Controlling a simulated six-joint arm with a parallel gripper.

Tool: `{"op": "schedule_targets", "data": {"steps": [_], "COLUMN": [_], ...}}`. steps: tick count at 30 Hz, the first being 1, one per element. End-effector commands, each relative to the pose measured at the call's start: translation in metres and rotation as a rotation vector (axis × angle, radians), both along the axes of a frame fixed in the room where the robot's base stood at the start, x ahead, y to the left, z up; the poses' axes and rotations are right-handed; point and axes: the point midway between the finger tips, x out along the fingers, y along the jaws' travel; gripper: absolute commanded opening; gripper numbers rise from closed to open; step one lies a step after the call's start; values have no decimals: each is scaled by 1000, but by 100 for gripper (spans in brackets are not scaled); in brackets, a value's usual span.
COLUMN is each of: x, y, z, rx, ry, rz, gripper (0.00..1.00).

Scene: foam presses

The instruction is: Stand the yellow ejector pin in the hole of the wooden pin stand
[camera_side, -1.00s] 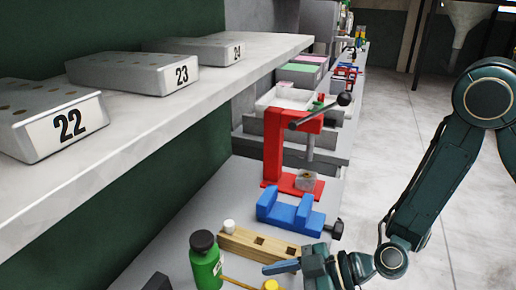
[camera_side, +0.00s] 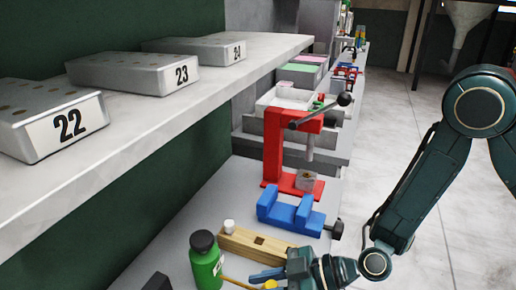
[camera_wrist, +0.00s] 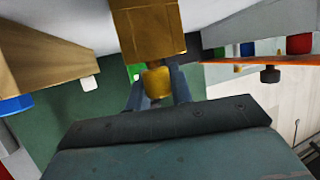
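The wooden pin stand (camera_side: 252,246) is a long block with square dark holes, lying on the bench just beyond my gripper. In the wrist view a wooden block at the left (camera_wrist: 45,52) looks like it. The yellow ejector pin (camera_side: 269,284) shows only a small rounded yellow part at the bottom of the side view. In the wrist view, its yellow end (camera_wrist: 158,82) lies between my gripper's fingers (camera_wrist: 160,92), against a gold-brown block (camera_wrist: 150,30). The fingers are on both sides of it; whether they press on it is unclear. The pin's rest is hidden.
A green bottle (camera_side: 205,262) with a dark cap stands left of my gripper. A small white cap (camera_side: 229,226) is by the stand's left end. A blue vise (camera_side: 290,213) and a red press (camera_side: 275,150) stand behind. A thin yellow rod or edge (camera_side: 236,283) runs near the bottle.

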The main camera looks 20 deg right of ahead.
Motion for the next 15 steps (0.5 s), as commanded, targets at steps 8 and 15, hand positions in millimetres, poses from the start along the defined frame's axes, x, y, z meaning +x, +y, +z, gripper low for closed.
{"op": "schedule_targets", "data": {"steps": [8, 15], "x": [0, 0], "y": [0, 0], "z": [0, 3], "rx": [0, 1], "ry": [0, 0], "rz": [0, 0], "gripper": [0, 0]}}
